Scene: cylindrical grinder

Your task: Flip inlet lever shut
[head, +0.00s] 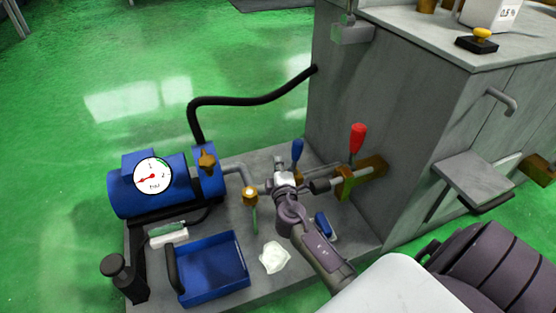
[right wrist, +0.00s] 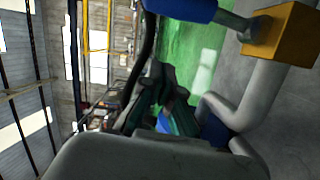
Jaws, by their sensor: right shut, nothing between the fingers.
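A blue-handled lever (head: 297,150) stands up from a brass valve on the grey pipe, just behind my right gripper (head: 284,182). In the right wrist view the blue handle (right wrist: 180,8) shows at the top edge, joined by a grey stem to the brass valve body (right wrist: 285,35). A red-handled lever (head: 357,139) stands upright on another brass valve (head: 372,168) near the cabinet. I cannot tell from any label which lever is the inlet one. My right gripper is shut and empty; contact with the blue lever cannot be made out. My left gripper is not in view.
A blue pump (head: 125,195) with a round gauge (head: 153,176) stands at left, with a black hose (head: 245,101) running to the grey cabinet (head: 400,110). A blue tray (head: 215,270), white cloth (head: 274,257) and small brass valve (head: 250,196) lie nearby.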

